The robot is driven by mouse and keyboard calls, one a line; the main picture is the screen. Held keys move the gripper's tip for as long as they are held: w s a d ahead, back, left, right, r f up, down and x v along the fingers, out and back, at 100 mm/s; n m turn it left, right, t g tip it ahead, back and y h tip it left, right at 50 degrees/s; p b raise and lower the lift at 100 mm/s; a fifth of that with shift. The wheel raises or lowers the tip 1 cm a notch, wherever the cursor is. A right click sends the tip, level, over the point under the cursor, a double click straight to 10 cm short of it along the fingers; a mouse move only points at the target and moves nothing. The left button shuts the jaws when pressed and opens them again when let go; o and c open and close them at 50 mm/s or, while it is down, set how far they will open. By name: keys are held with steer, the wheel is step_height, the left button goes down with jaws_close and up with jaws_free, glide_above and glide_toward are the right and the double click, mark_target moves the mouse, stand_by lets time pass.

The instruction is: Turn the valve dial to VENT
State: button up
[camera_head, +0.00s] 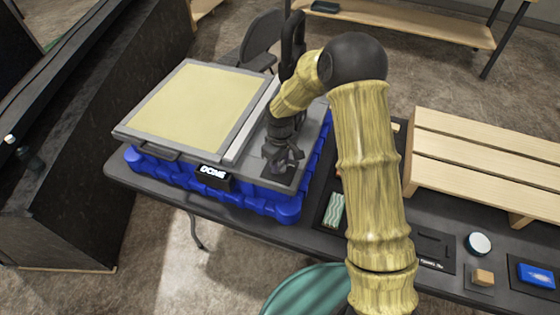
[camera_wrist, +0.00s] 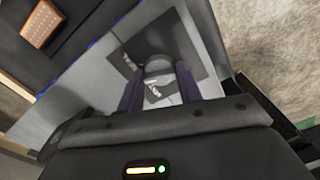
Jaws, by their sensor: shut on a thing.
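The console (camera_head: 145,152) is a grey box with a large pale yellow panel, sitting in a blue base on a dark table. My gripper (camera_head: 284,160) is at the right part of its top, pointing down over a dark square plate (camera_head: 281,177). In the wrist view the valve dial (camera_wrist: 157,68) is a rounded grey knob between the two fingers of my gripper (camera_wrist: 158,90), which are shut on it. The dark plate (camera_wrist: 187,45) around it carries small white marks, too small and partly covered to read. The dial's setting cannot be told.
A wooden slatted rack (camera_head: 480,150) stands on the table to the right. A green wavy item (camera_head: 334,210), a round white-topped item (camera_head: 479,243), a small wooden block (camera_head: 483,277) and a blue item (camera_head: 538,275) lie along the table. A dark chair (camera_head: 262,40) stands behind.

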mark_target(280, 164)
steer(key=n+p, duration=0.1)
steer(key=n, duration=0.5)
steer(key=shift+r, duration=0.1)
steer(key=n+p, duration=0.2)
steer(key=n, duration=0.5)
steer(key=shift+p, duration=0.3)
steer(key=o, duration=1)
step_height(280, 164, up, 17)
steer(key=b, duration=0.3)
steer(key=shift+r, duration=0.15)
